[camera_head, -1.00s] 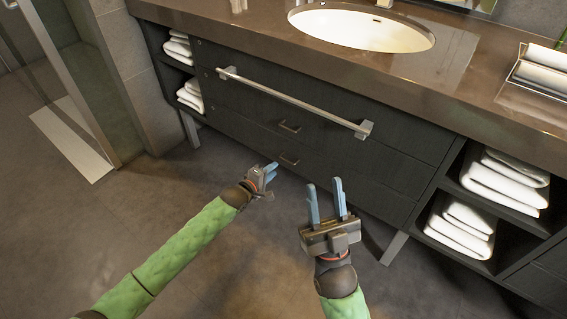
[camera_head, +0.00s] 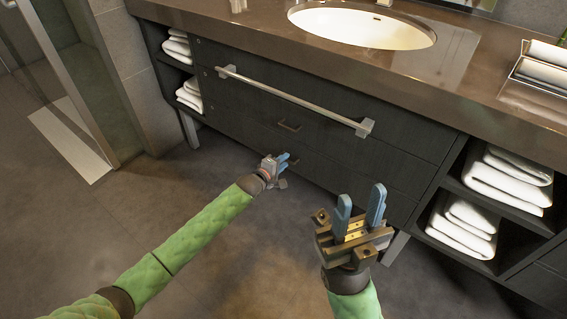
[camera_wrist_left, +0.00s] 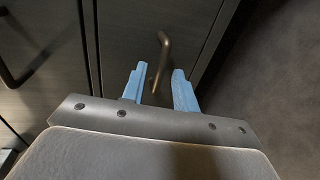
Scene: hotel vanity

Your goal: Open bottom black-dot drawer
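The dark vanity's bottom drawer (camera_head: 350,184) is shut. Its small bronze handle (camera_wrist_left: 164,52) shows in the left wrist view, ahead of and between my left fingertips; it cannot be told whether they touch it. In the head view that handle is hidden at my left gripper (camera_head: 287,157), which is open and low in front of the drawer. In the left wrist view this gripper (camera_wrist_left: 159,72) shows two blue fingers apart with nothing held. My right gripper (camera_head: 361,196) is open and empty, fingers pointing up, in front of the cabinet's right part. I cannot make out a black dot clearly.
A drawer above has a similar small handle (camera_head: 289,126). A long silver bar (camera_head: 290,98) crosses the front above it. Open shelves with white towels (camera_head: 467,226) flank the drawers. A cabinet leg (camera_head: 396,248) stands at right. The floor in front is free.

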